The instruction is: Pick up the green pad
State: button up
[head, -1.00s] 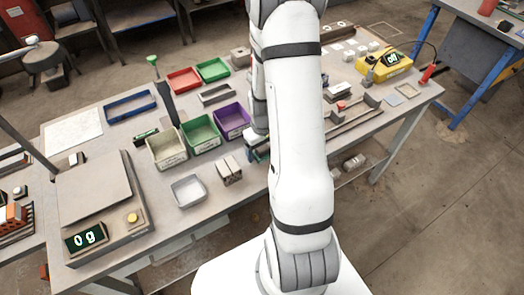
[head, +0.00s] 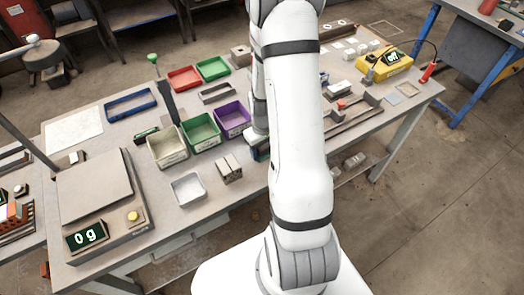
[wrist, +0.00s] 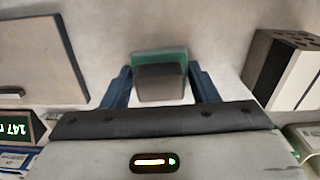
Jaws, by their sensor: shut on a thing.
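In the wrist view my gripper (wrist: 160,78) is shut on the green pad (wrist: 160,56). The pad shows as a green strip along the far edge of a dark grey block-like part between the two blue fingers. The fingers sit against its left and right sides. A pale surface lies behind it; the gap to that surface is hard to judge. In the head view my gripper (head: 259,148) is mostly hidden behind my white arm, near the purple bin, and the pad cannot be made out clearly.
A purple bin (head: 232,120), green bin (head: 200,132) and beige bin (head: 167,148) stand left of my gripper. Hollow blocks (head: 229,169) and a clear tray (head: 188,188) are at the front. A scale (head: 98,190) stands at the left. In the wrist view a holed block (wrist: 290,70) is at right.

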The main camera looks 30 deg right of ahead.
jog(key=shift+r, duration=0.1)
notch_tip(320, 180, up, 10)
jog(key=shift+f+b, duration=0.1)
jog(key=shift+b, duration=0.55)
jog(key=o, duration=0.4)
jog(key=shift+c, duration=1.4)
